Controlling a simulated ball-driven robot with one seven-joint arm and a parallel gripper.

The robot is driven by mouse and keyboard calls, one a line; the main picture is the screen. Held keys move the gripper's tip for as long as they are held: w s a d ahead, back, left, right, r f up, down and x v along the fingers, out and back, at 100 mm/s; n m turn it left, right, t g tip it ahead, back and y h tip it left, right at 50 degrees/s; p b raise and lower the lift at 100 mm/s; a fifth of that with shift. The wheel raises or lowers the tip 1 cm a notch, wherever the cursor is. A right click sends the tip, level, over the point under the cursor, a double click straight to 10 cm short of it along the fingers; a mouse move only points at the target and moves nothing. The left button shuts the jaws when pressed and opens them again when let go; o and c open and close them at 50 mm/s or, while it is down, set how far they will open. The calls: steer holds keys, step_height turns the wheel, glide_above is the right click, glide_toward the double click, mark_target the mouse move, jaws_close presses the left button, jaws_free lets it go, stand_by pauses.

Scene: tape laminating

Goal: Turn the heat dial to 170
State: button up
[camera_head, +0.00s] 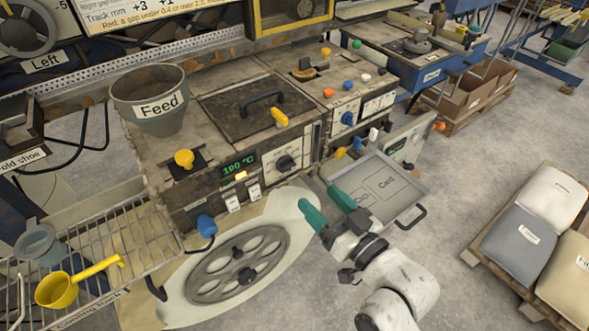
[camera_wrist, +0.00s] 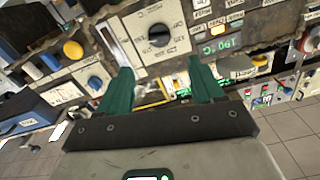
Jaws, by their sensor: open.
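The heat dial (camera_head: 286,162) is a black round knob on a pale plate on the front of the worn metal machine. It also shows in the wrist view (camera_wrist: 159,35), just beyond and between the fingertips. A green display (camera_head: 238,164) left of the dial seems to read 190 °C, though its middle digit is hard to make out. The display appears upside down in the wrist view (camera_wrist: 216,46). My gripper (camera_head: 321,199) has green fingers spread apart with nothing between them. It is in front of the machine, apart from the dial.
A lit orange button (camera_head: 241,175) and white switches (camera_head: 243,197) are beside the dial. A blue knob (camera_head: 207,226) and a large spoked wheel (camera_head: 238,264) are below. A grey tray (camera_head: 399,205) is right of my gripper. Pallet sacks (camera_head: 519,238) lie farther right, with open floor between.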

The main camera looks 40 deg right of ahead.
mark_target(290, 168)
steer(key=w+p, duration=0.2)
steer(key=w, duration=0.8)
steer(key=c, duration=1.1)
